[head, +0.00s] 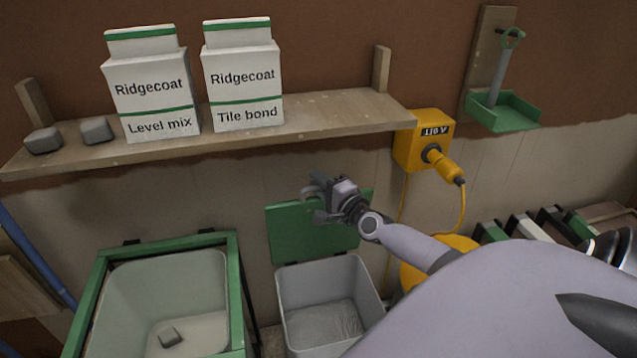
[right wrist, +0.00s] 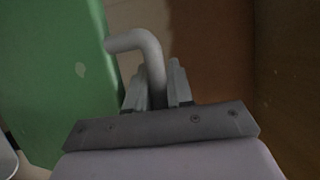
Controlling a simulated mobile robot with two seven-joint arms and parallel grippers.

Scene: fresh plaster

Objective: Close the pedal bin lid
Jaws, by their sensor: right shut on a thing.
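The pedal bin (head: 290,310) is a pale grey tub below the shelf, with its inside showing. Its green lid (head: 300,240) stands raised at the back, near the wall, so the bin is open. The lid's green face also fills the left of the right wrist view (right wrist: 50,70). My right gripper (head: 322,200) is at the lid's upper edge. In the right wrist view its fingers (right wrist: 158,88) are shut on a bent grey handle (right wrist: 140,42) beside the lid. Where the handle joins the lid is hidden. My left gripper is not in view.
A green-framed tub (head: 232,290) with a grey block stands left of the bin. A wooden shelf (head: 300,118) with two bags runs above. A yellow socket box (head: 412,155) with plug and cable is to the right of my gripper.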

